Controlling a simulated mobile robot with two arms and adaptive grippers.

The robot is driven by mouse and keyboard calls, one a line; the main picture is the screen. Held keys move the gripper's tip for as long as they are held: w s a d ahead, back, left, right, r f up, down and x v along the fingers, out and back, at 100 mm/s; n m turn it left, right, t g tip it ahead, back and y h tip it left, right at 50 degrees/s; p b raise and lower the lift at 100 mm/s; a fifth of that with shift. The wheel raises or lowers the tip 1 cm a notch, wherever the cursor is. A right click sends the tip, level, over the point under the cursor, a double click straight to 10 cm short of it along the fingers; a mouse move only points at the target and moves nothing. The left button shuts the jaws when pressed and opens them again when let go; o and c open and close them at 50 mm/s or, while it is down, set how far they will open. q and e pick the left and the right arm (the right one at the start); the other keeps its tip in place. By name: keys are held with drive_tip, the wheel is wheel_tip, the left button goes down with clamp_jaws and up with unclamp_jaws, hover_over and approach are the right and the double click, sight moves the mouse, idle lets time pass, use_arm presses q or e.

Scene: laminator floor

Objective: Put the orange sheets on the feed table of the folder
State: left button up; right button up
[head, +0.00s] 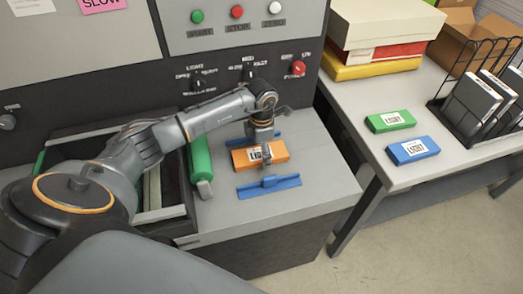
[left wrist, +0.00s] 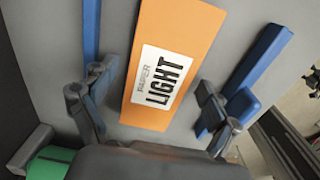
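The orange sheets (head: 277,153), a flat pack with a white label reading LIGHT, lie on the grey feed table (head: 310,170) between two blue side guides (head: 268,186). My left gripper (head: 264,150) is over the pack, pointing down. In the left wrist view, its two fingers (left wrist: 148,103) are spread wide on either side of the orange sheets (left wrist: 180,35), with visible gaps. The gripper is open and holds nothing. My right gripper is in neither view.
A green roller (head: 201,160) and an open recess lie left of the feed table. The control panel (head: 240,45) rises behind. On the side table (head: 370,150) are a green pack (head: 390,121), a blue pack (head: 413,150), stacked boxes and a black wire rack (head: 478,100).

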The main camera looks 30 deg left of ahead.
sight(261, 153)
use_arm(q)
drive_tip(key=shift+r, duration=0.25)
wheel_tip(261, 153, up, 12)
drive_tip(key=b, duration=0.3)
drive_tip(key=shift+f, duration=0.1)
idle(0.4)
